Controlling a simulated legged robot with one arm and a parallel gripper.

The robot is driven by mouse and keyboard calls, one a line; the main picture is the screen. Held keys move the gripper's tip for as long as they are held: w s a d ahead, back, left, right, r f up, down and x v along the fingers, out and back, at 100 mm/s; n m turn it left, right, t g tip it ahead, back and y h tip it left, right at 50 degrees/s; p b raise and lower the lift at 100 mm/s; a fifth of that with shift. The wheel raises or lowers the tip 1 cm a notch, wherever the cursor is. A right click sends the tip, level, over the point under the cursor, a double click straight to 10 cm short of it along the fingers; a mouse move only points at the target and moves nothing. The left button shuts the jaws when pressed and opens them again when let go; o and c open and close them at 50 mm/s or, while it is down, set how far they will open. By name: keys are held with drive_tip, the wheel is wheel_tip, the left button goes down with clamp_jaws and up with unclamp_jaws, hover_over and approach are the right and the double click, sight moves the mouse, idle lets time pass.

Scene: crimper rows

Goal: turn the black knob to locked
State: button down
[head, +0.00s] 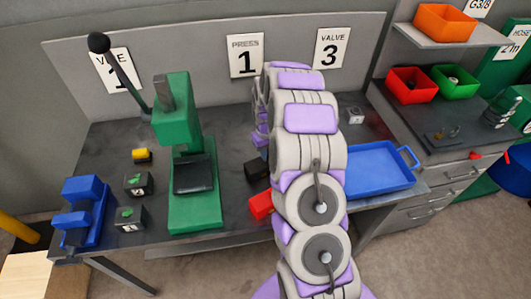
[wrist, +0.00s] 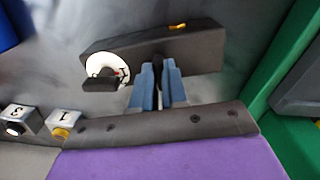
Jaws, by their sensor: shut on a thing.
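In the wrist view a dark box (wrist: 200,48) lies across the upper middle. My gripper (wrist: 158,74) has its two blue fingers closed on a narrow black knob (wrist: 157,66) at the box's face. To the left, a white round dial (wrist: 99,64) with a separate black handle (wrist: 100,85) sits on the same box. Which way the held knob points, and any markings behind it, are hidden by the fingers. In the head view my arm covers my gripper; a dark box (head: 257,168) shows partly beside the arm.
Small boxes labelled 3 (wrist: 18,118) and 1 (wrist: 62,122) lie at the wrist view's lower left. In the head view a green press (head: 180,150) stands left of my arm, a blue tray (head: 380,168) right. A red block (head: 261,205) is at the bench front.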

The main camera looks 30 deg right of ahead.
drive_tip(key=shift+d, duration=0.7)
drive_tip(key=shift+d+m, duration=0.3)
drive_tip(key=shift+m, duration=0.2)
drive_tip(key=a+m, duration=0.1)
drive_tip(key=m, duration=0.2)
drive_tip(key=shift+a+p, duration=0.2)
drive_tip(key=shift+p, duration=0.1)
drive_tip(key=shift+m, duration=0.9)
drive_tip(key=m, duration=0.3)
drive_tip(key=shift+d+m, duration=0.3)
drive_tip(key=m, duration=0.3)
drive_tip(key=m+p, duration=0.1)
drive_tip(key=shift+w+a+m, duration=0.15)
drive_tip(key=shift+a+m, duration=0.1)
drive_tip(key=shift+m, duration=0.05)
drive_tip(key=shift+w+m, duration=0.1)
drive_tip(key=shift+m, duration=1.7)
drive_tip(key=c, duration=1.2)
unclamp_jaws()
